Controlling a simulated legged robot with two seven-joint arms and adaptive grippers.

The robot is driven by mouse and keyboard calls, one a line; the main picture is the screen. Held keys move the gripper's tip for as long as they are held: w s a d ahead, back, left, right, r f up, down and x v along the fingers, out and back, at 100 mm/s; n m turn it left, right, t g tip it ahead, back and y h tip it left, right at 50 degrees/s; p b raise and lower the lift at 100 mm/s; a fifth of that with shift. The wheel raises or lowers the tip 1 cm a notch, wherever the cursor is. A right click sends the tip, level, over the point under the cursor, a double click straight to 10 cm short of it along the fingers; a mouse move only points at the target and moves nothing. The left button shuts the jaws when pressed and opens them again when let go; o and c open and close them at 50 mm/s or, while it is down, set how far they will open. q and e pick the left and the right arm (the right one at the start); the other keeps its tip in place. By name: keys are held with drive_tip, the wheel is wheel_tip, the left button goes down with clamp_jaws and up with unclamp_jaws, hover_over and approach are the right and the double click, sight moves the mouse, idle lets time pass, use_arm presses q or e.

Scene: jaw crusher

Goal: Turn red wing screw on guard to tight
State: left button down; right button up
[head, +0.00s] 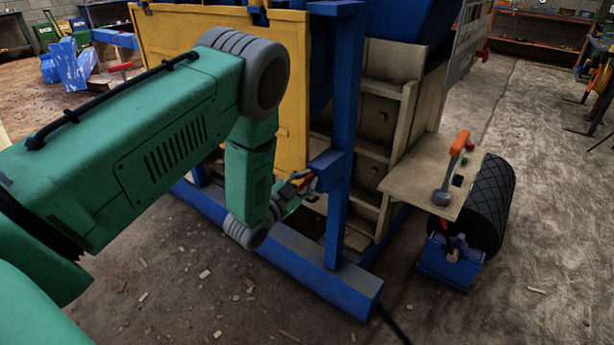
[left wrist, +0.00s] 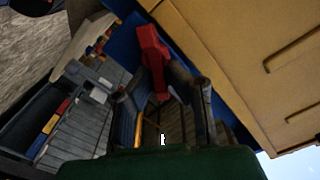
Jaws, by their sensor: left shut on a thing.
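The red wing screw (head: 308,181) sits at the blue post (head: 340,130), beside the lower right of the yellow guard panel (head: 290,110). In the left wrist view the red wing screw (left wrist: 152,55) stands between the fingers, against a blue bar and next to the yellow panel (left wrist: 250,60). My left gripper (head: 297,186) is at the screw and shut on it. In the left wrist view its fingers (left wrist: 163,80) lie on either side of the screw's lower part. My green left arm hides part of the panel. My right gripper is out of view.
A beige side table (head: 410,180) carries an orange-handled tool (head: 455,155), with a black wheel (head: 492,200) beside it. A blue base beam (head: 320,275) runs below the gripper. Small stones lie on the floor, which is mostly open at the right.

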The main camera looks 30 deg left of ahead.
use_arm(q)
drive_tip(key=shift+s+d+f+m, duration=0.15)
drive_tip(key=shift+f+m, duration=0.2)
drive_tip(key=shift+m, duration=1.55)
drive_tip(key=shift+d+f+m, duration=0.2)
drive_tip(key=shift+f+m, duration=0.2)
drive_tip(key=shift+m, duration=1.5)
drive_tip(key=shift+s+d+f+m, duration=0.15)
drive_tip(key=shift+f+m, duration=0.2)
drive_tip(key=shift+m, duration=1.55)
drive_tip(key=shift+w, duration=0.1)
drive_tip(key=c, duration=1.7)
unclamp_jaws()
drive_tip(key=shift+c, duration=0.2)
drive_tip(key=shift+o, duration=0.7)
drive_tip(key=shift+r, duration=0.1)
